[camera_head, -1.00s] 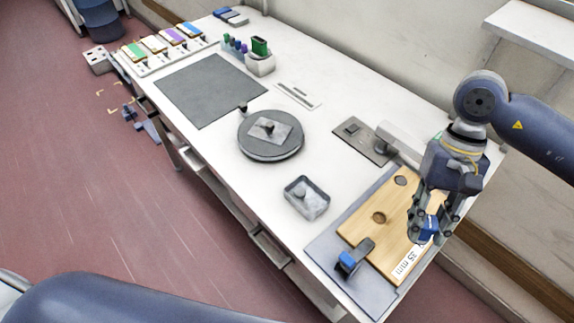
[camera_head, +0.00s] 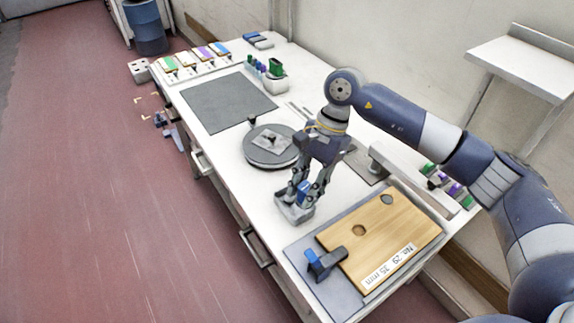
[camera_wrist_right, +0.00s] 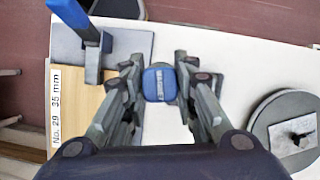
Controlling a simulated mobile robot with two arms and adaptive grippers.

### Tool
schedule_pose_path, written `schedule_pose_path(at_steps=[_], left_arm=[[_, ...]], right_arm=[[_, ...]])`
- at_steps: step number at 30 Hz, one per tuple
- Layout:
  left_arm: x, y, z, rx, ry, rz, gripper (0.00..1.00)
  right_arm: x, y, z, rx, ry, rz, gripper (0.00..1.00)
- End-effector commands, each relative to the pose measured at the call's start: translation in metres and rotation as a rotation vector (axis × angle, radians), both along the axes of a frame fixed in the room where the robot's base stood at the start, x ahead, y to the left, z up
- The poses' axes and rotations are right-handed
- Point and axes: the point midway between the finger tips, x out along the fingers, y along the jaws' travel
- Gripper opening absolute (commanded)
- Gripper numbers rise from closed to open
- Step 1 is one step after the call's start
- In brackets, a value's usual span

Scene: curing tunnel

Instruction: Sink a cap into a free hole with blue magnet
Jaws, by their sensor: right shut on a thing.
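My right gripper (camera_head: 303,192) is shut on the blue magnet (camera_head: 305,187), over the small grey tray (camera_head: 293,214). The magnet also shows between the fingers in the right wrist view (camera_wrist_right: 160,84). The fingers and magnet hide the inside of the tray, so I cannot tell whether a cap is there or on the magnet. The wooden board (camera_head: 378,243), labelled "No. 29 35 mm", lies to the right of the tray, with one hole (camera_head: 387,198) near its far edge and another (camera_head: 359,230) towards its left side. My left gripper is out of view.
A clamp with a blue handle (camera_head: 322,262) stands at the board's left corner, on a grey mat (camera_head: 304,250). A round turntable (camera_head: 262,158) with a plate is behind the tray. A dark mat (camera_head: 222,103) lies farther back. A beam (camera_head: 420,185) runs behind the board.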

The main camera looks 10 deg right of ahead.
Motion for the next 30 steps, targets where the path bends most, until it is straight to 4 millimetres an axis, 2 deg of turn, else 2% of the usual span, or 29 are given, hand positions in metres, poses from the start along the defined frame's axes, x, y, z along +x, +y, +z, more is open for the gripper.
schedule_pose_path(at_steps=[6,12,18,23,30], left_arm=[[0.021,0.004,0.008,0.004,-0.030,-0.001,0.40],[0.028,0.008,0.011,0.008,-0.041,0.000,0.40],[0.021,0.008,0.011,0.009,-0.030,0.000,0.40],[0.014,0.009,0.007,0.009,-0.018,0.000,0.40],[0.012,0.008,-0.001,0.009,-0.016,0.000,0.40]], right_arm=[[0.050,0.015,-0.010,0.001,0.003,-0.504,0.00],[0.078,0.016,-0.018,0.000,0.003,-0.814,0.00],[0.088,0.016,-0.023,-0.001,0.002,-0.932,0.00],[0.089,0.015,-0.028,-0.002,0.003,-0.940,0.00],[0.088,0.016,-0.046,-0.003,0.004,-0.936,0.00]])
